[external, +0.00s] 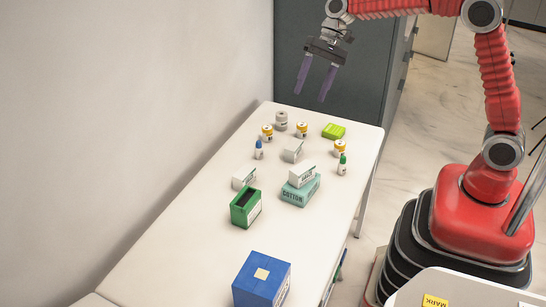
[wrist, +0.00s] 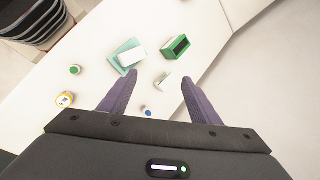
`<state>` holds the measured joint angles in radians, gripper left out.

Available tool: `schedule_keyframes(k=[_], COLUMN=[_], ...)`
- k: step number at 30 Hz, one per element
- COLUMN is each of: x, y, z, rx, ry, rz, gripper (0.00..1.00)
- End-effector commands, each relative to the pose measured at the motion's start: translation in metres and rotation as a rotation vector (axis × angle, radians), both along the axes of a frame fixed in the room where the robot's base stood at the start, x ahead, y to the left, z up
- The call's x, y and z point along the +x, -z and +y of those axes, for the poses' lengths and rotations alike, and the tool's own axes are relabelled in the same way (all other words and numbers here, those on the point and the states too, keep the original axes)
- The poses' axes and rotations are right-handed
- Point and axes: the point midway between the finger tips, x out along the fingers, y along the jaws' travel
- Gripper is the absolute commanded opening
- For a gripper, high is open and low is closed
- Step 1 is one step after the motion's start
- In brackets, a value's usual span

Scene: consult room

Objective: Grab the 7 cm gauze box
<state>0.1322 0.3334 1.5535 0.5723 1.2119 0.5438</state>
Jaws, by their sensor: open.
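Three small white boxes are on the white table, and I cannot read which is the 7 cm gauze box. One white box (external: 302,176) lies on top of the teal cotton box (external: 296,194); it also shows in the wrist view (wrist: 132,57). Another white box (external: 242,178) stands by the wall side, and shows in the wrist view (wrist: 162,80) between my fingertips. A third white box (external: 292,151) lies farther back; I cannot make it out in the wrist view. My gripper (external: 312,96) is open and empty, high above the table's far end, fingers pointing down.
A green box (external: 245,208) and a blue box (external: 262,280) stand nearer on the table (external: 190,245). Blue-capped (external: 259,150) and green-capped (external: 342,165) bottles, several orange-and-white jars (external: 302,130), a grey container (external: 281,121) and a lime item (external: 333,131) stand behind. A wall borders the left.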

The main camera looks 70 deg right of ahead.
Motion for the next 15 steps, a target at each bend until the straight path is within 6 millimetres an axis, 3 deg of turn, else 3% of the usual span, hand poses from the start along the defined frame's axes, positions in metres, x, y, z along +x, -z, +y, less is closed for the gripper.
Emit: schedule_keyframes(k=[15], x=[0.089], y=[0.068], z=[-0.002], rx=[0.222], ry=[0.178], rz=[0.185], gripper=[0.57])
